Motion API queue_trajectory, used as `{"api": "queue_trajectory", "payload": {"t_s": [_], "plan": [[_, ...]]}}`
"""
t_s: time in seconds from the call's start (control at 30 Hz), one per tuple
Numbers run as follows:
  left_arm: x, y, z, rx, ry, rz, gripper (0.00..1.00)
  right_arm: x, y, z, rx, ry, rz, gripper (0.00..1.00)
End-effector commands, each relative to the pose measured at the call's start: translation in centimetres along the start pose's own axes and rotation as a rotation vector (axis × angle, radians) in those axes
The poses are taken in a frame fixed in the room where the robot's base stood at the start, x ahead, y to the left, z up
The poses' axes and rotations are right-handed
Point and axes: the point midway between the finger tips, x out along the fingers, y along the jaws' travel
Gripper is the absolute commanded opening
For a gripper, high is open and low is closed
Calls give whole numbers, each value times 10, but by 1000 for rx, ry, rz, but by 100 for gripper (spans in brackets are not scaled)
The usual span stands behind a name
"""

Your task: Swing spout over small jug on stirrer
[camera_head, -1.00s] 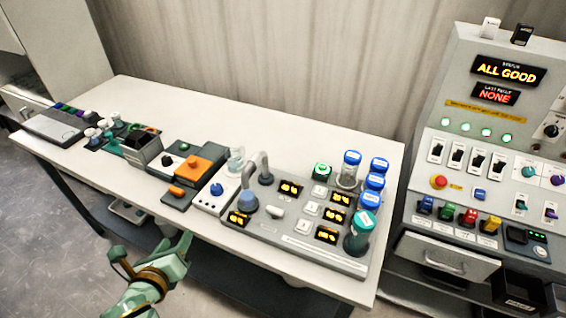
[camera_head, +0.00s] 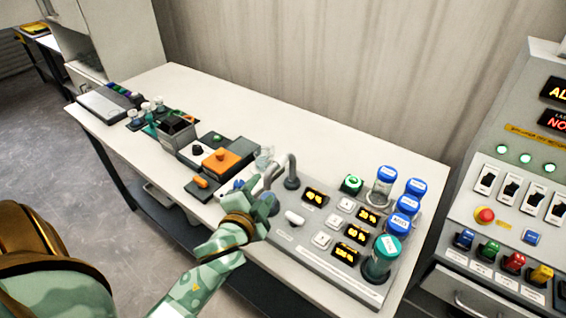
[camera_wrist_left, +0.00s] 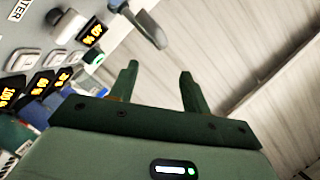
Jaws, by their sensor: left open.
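The grey spout (camera_head: 290,168) rises from the dispenser panel and arches left in the head view; its outlet end is hidden behind my left gripper. The small clear jug (camera_head: 264,156) stands on the light stirrer, just left of and behind the spout. My left gripper (camera_head: 264,190) is open at the panel's left end, in front of the spout, covering much of the stirrer. In the left wrist view, the left gripper's fingers (camera_wrist_left: 158,70) are apart with nothing between them, and a grey tube, seemingly the spout (camera_wrist_left: 146,26), lies beyond their tips. My right gripper is not in view.
Blue-capped bottles (camera_head: 407,206) and a teal-capped bottle (camera_head: 380,262) stand at the panel's right end. An orange-topped device (camera_head: 221,160) is left of the stirrer. The back strip of the bench (camera_head: 330,140) is clear. A switch console (camera_head: 500,215) stands at the right.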

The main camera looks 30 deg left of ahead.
Motion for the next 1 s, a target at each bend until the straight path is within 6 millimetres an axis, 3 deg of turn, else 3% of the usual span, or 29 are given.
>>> {"api": "queue_trajectory", "payload": {"t_s": [0.3, 0.5, 0.7, 1.0], "plan": [[81, 0, 0, 4, 1, -2, 48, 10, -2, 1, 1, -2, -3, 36], [122, 0, 1, 4, 0, 0, 48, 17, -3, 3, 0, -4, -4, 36], [142, 0, 0, 4, 0, 0, 48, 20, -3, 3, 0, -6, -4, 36], [145, 0, 0, 4, 0, 1, 48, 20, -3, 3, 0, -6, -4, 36]]}}
